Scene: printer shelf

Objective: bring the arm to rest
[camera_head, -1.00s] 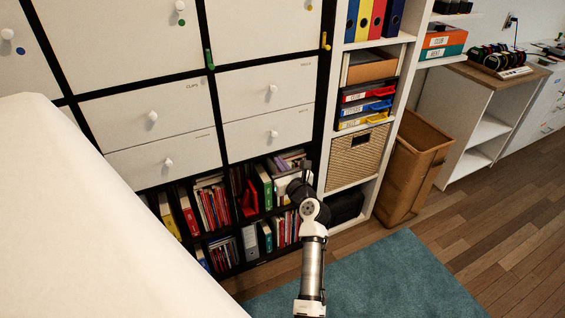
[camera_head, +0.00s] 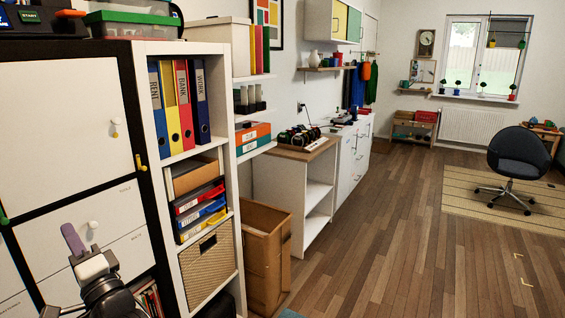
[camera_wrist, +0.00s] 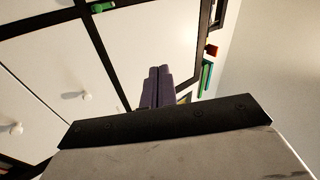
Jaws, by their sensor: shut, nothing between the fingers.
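My gripper (camera_head: 72,240) shows at the lower left of the head view, in front of the white cabinet doors. Its purple fingers are shut together and point upward, with nothing between them. In the wrist view the fingers (camera_wrist: 157,86) are side by side and touching, with cabinet fronts behind them. The dark wrist of my arm shows below the gripper in the head view; the rest of the arm is out of the picture.
The white cabinet (camera_head: 62,120) is close behind the gripper. A shelf (camera_head: 226,215) with coloured binders (camera_head: 182,108) and a wicker basket (camera_head: 208,262) stands to its right. A brown bin (camera_head: 266,255) is beyond. The wooden floor (camera_head: 390,240) at the right is largely clear.

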